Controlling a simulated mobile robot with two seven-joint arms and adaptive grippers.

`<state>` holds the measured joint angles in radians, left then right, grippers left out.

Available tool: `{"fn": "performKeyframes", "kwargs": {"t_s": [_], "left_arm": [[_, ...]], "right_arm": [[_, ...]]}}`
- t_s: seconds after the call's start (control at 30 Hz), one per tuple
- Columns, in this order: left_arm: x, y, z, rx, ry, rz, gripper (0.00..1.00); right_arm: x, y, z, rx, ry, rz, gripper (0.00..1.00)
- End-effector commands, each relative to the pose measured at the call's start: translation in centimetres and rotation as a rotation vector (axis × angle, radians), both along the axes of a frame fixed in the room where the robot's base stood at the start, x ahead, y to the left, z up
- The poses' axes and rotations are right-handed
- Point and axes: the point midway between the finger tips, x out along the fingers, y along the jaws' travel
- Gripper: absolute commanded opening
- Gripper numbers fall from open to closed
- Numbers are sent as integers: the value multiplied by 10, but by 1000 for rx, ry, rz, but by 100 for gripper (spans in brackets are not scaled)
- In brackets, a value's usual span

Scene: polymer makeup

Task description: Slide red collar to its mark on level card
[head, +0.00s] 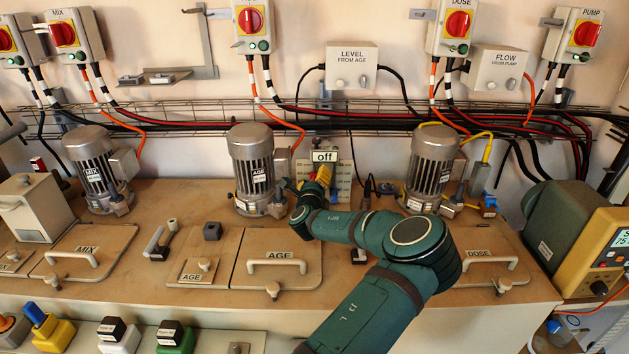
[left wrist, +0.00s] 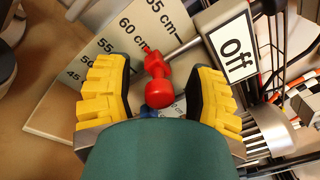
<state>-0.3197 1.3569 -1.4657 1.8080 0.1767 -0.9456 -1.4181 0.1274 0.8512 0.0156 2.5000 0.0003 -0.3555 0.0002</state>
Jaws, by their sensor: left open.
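The red collar (left wrist: 158,80), with its rounded knob, sits on a metal rod (left wrist: 184,48) in the left wrist view. Behind it is the pale level card (left wrist: 85,78), printed with heights including 45, 50, 55, 60 and 65 cm. The collar appears close to the 60 cm label; its exact reading is unclear. In the head view the level card (head: 343,182) is partly behind my left gripper (head: 322,176). The gripper's yellow fingers are open, one on each side of the collar, with visible gaps. The collar is hard to make out in the head view.
An "off" sign (head: 325,156) tops the level card and shows large at the wrist view's right (left wrist: 233,46). The AGE motor (head: 253,172) stands left and the DOSE motor (head: 430,170) right. Cables run along the wall rack. My arm covers the bench in front.

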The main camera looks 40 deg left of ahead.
Motion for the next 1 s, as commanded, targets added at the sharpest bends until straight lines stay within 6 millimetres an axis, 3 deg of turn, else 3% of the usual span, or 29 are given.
{"fn": "performKeyframes", "kwargs": {"t_s": [0.03, 0.1, 0.17, 0.63, 0.9, 1.0], "left_arm": [[0, 0, 0, 0, 0, 0, 43], [0, 0, 0, 0, 0, 0, 18], [0, 0, 0, 0, 0, 0, 0], [1, -2, -2, 0, -1, -5, 0], [1, -2, -44, -2, 2, -6, 0], [2, -2, -50, -1, 0, -6, 0]], "right_arm": [[0, 0, 0, 0, 0, 0, 47], [0, 0, 0, 0, 0, 0, 47], [0, 0, 0, 0, 0, 0, 47], [0, 0, -1, 0, 0, 0, 47], [4, 0, -22, -1, -9, -2, 47], [4, -1, -24, -3, -11, -2, 47]]}}
